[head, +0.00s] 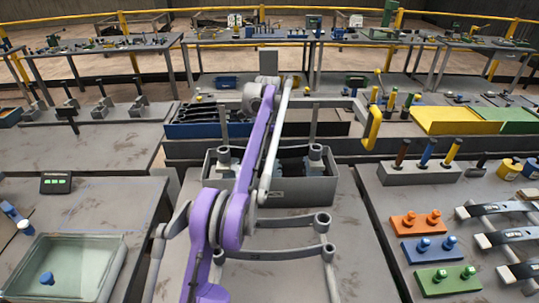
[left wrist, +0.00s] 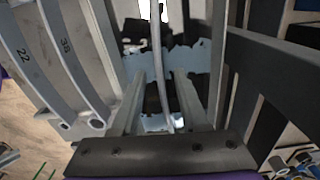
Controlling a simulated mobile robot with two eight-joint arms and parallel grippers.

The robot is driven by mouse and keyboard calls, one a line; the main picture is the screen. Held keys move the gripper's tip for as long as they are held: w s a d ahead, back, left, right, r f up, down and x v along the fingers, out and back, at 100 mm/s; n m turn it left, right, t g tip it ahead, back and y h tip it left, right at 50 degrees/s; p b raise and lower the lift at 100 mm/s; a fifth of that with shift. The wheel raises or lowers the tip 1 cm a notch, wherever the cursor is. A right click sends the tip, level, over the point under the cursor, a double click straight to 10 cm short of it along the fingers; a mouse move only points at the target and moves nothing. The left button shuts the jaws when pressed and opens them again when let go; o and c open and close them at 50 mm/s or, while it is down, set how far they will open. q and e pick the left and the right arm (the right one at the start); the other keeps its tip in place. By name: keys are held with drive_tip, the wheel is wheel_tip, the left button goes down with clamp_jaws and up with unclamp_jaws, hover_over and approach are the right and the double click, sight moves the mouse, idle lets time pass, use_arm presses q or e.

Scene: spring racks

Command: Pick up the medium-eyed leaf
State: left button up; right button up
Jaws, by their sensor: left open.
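My left gripper (left wrist: 160,82) is open in the left wrist view, its two fingers pointing away from the camera. A thin pale curved strip (left wrist: 158,55) runs between the fingers; I cannot tell whether it is a leaf or which eye size it has. Two grey curved leaves (left wrist: 62,62) marked 22 and 38 lie to the left of the gripper, with round eyes at their lower ends. In the head view my purple left arm reaches over the middle bench, and its gripper cannot be made out. Curved grey pieces with round eyes (head: 290,250) show beside the arm. My right gripper is not in view.
A grey bin (head: 300,190) stands behind the arm. A glass-like tray (head: 62,268) is at left. Orange (head: 417,222), blue (head: 430,248) and green (head: 443,279) blocks and several strips (head: 510,236) are at right. A yellow hooked handle (head: 372,128) rises behind.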

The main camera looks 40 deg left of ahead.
use_arm(q)
drive_tip(key=shift+w, duration=0.15)
drive_tip(key=c, duration=0.4)
clamp_jaws()
drive_tip(key=shift+r, duration=0.15)
idle(0.6)
